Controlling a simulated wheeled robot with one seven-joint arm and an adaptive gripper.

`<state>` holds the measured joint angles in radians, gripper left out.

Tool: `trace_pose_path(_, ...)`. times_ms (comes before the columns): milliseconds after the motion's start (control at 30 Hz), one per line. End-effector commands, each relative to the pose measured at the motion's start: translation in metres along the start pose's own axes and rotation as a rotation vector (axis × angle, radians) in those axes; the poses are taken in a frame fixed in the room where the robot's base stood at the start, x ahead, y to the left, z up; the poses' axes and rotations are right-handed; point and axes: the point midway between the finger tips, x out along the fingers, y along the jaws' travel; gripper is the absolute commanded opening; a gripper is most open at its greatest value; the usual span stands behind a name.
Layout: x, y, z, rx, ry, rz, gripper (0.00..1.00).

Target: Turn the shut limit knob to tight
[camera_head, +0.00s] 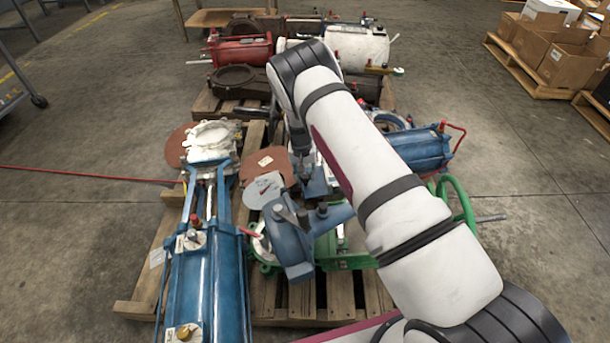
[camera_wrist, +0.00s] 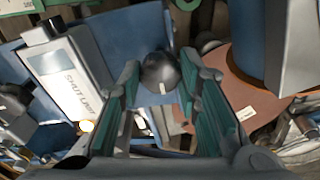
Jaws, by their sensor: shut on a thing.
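The shut limit knob (camera_wrist: 160,70) is dark and round, with a short white mark pointing toward the bottom of the wrist view. In the head view my gripper (camera_head: 302,160) reaches down among the blue valve parts, and the knob is hidden there. I cannot read any "tight" marking.
A long blue actuator (camera_head: 205,275) with small knobs lies on the pallet at left. A blue housing (camera_head: 288,240) and a green handwheel (camera_head: 458,205) are close to my arm. Brown discs (camera_head: 268,163) lie nearby. Cartons stand on a pallet (camera_head: 525,75) at the back right.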

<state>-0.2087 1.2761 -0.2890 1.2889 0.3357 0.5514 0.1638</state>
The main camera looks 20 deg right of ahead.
Motion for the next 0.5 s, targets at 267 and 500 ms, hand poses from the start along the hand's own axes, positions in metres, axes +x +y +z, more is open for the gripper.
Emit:
trace_pose_path(267, 0.0002, -0.0008, 0.0005, 0.261, 0.003, 0.023, 0.03)
trace_pose_path(500, 0.0005, -0.0013, 0.0008, 0.488, 0.007, 0.042, 0.03)
